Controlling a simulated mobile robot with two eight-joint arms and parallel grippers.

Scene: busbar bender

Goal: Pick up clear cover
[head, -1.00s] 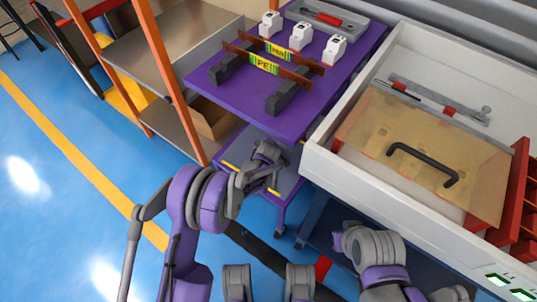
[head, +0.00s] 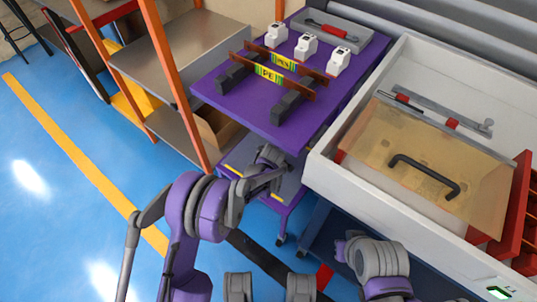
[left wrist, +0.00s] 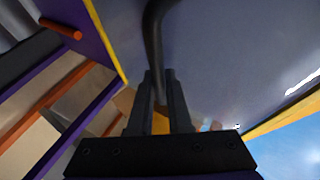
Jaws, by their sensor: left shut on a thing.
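My left gripper (head: 268,158) is at the lower level of the purple cart, beside a grey panel (head: 288,186) with yellow edge marks. In the left wrist view its fingers (left wrist: 160,78) are shut on a black curved handle (left wrist: 153,35) that stands before a broad grey panel (left wrist: 235,60) with a yellow edge. I cannot tell how clear this panel is, or whether it rests on the shelf. Another see-through, amber-tinted cover (head: 385,130) with a black handle (head: 425,173) lies in the white machine. My right gripper is not visible; only part of that arm shows.
The purple cart top (head: 240,105) carries dark blocks with labelled bars, several white devices (head: 307,47) and a grey tray (head: 332,30). It overhangs my left gripper. An orange-framed shelf (head: 172,80) stands left of the cart. The white machine wall (head: 350,190) stands right.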

